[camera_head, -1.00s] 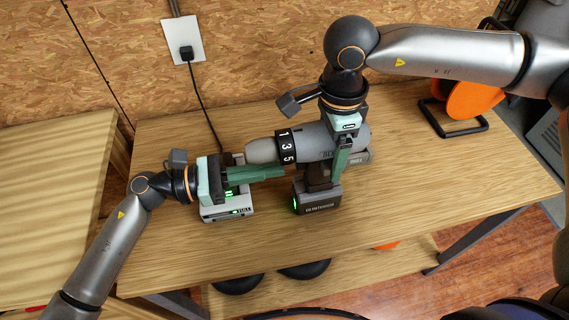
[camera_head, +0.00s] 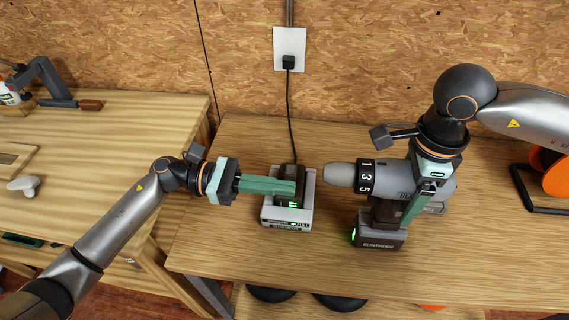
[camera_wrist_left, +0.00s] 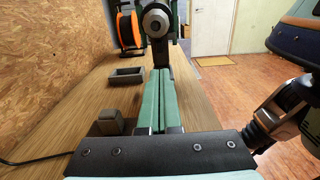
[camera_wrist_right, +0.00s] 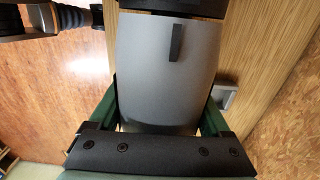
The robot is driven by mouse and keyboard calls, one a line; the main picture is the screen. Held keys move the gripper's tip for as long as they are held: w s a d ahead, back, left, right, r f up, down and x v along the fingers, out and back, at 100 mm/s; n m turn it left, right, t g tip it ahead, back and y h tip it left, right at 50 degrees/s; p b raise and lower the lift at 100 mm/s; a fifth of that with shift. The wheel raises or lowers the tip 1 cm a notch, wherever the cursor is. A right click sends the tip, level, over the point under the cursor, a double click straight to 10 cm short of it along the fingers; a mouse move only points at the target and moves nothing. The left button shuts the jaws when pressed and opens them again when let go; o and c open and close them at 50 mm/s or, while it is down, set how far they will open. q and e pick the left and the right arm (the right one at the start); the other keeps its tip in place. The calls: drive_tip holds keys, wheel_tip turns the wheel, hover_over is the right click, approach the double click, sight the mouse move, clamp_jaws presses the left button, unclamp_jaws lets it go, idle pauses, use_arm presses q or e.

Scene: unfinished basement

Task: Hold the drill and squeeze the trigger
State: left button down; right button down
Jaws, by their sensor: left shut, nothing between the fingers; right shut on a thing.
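The grey and black drill (camera_head: 405,190) stands upright on its battery base on the wooden table, its chuck pointing left and a numbered ring behind the chuck. A green light glows on its base. My right gripper (camera_head: 412,205) reaches from above and is shut around the drill's body; in the right wrist view its green fingers lie on both sides of the grey housing (camera_wrist_right: 167,70). The trigger is not clearly visible. My left gripper (camera_head: 295,187) is shut and empty, left of the drill and over the charger. In the left wrist view its fingers (camera_wrist_left: 160,75) point towards the drill's chuck (camera_wrist_left: 156,24).
A battery charger (camera_head: 286,224) with green lights sits left of the drill, its cord running to a wall outlet (camera_head: 289,50). A second bench (camera_head: 100,140) with a clamp stands at the left. An orange reel (camera_head: 556,175) is at the right. The front table strip is clear.

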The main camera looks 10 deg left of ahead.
unclamp_jaws()
drive_tip(key=shift+s+f, duration=0.1)
drive_tip(key=shift+f, duration=0.1)
